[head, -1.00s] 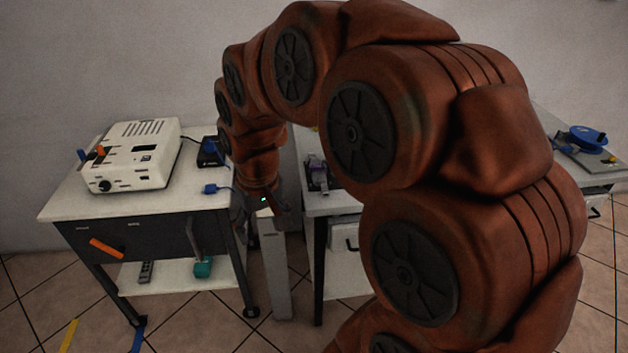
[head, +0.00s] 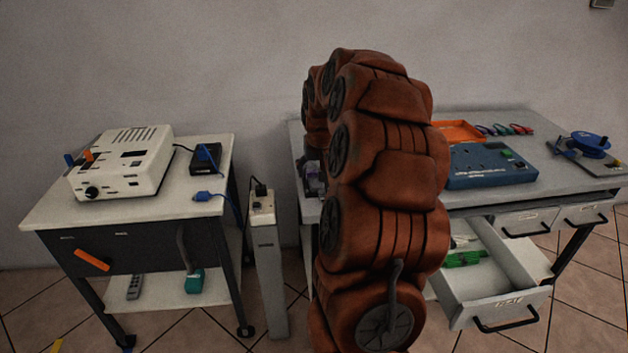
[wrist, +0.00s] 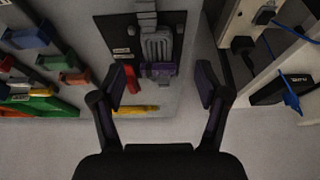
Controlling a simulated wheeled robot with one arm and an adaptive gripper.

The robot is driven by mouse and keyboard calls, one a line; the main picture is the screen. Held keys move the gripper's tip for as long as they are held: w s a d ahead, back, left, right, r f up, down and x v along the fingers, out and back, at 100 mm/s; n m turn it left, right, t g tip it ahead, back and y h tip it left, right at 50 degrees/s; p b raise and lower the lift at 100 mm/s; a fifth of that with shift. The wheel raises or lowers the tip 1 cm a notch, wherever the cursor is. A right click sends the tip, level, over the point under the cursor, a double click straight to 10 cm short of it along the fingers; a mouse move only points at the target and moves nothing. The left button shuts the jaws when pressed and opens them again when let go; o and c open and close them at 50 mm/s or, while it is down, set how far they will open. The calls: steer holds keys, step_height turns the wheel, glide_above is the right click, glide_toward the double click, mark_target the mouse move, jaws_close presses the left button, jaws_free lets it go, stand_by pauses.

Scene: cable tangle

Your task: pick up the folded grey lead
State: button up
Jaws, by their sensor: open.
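In the wrist view a grey ribbed, folded lead (wrist: 158,45) lies on a black plate at the edge of the bench, with a purple part (wrist: 160,71) at its near end. I take this as the folded grey lead. My gripper (wrist: 160,84) is open and empty, with one finger on each side below the purple part. No contact with the lead shows. In the head view my gripper is hidden behind my arm. A small purple and grey item (head: 314,181) shows at the left end of the right bench, partly covered by my arm.
A red piece (wrist: 131,78) and a yellow piece (wrist: 136,109) lie near the lead. A blue box (head: 490,168) stands on the right bench, above an open drawer (head: 505,305). A power strip post (head: 265,260) stands between the bench and the left trolley (head: 75,210).

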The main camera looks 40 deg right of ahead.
mark_target(317, 183)
steer(key=shift+p+x, duration=0.4)
steer(key=shift+x, duration=2.6)
steer(key=shift+s+d+r, duration=0.1)
steer(key=shift+d, duration=0.05)
steer(key=c, duration=1.4)
